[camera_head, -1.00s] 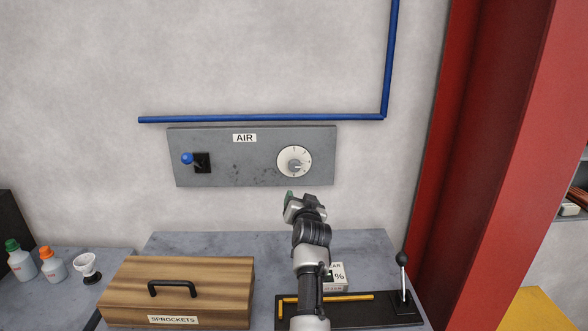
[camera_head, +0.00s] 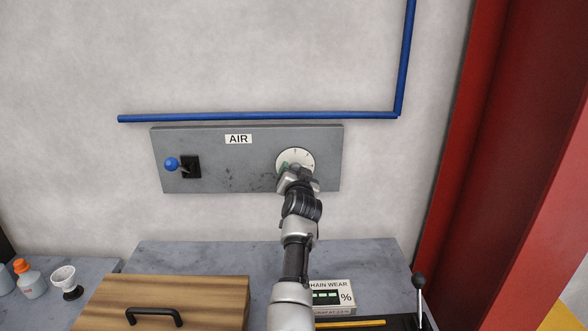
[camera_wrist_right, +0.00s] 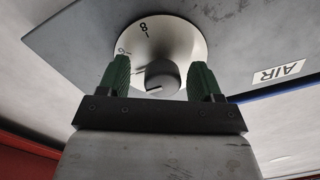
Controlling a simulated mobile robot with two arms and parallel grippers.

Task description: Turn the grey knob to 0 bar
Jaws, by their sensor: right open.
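The grey knob (camera_wrist_right: 162,78) sits at the middle of a round white dial (camera_head: 296,156) on the grey AIR panel (camera_head: 240,180). In the right wrist view the dial (camera_wrist_right: 150,40) shows an 8 and other marks, and the knob carries a dark pointer line. My right gripper (camera_head: 298,172) is in front of the dial and hides the knob in the head view. In the wrist view its green fingers (camera_wrist_right: 160,82) stand open, one on each side of the knob, with gaps visible. Whether the fingertips reach the knob's depth is unclear. My left gripper is not in view.
A blue-balled lever (camera_head: 172,164) is at the panel's left, and a blue pipe (camera_head: 250,116) runs above. Below are a wooden box (camera_head: 190,292), a chain wear gauge (camera_head: 335,296) and a black-knobbed lever (camera_head: 419,282). A red column (camera_head: 500,130) stands at right.

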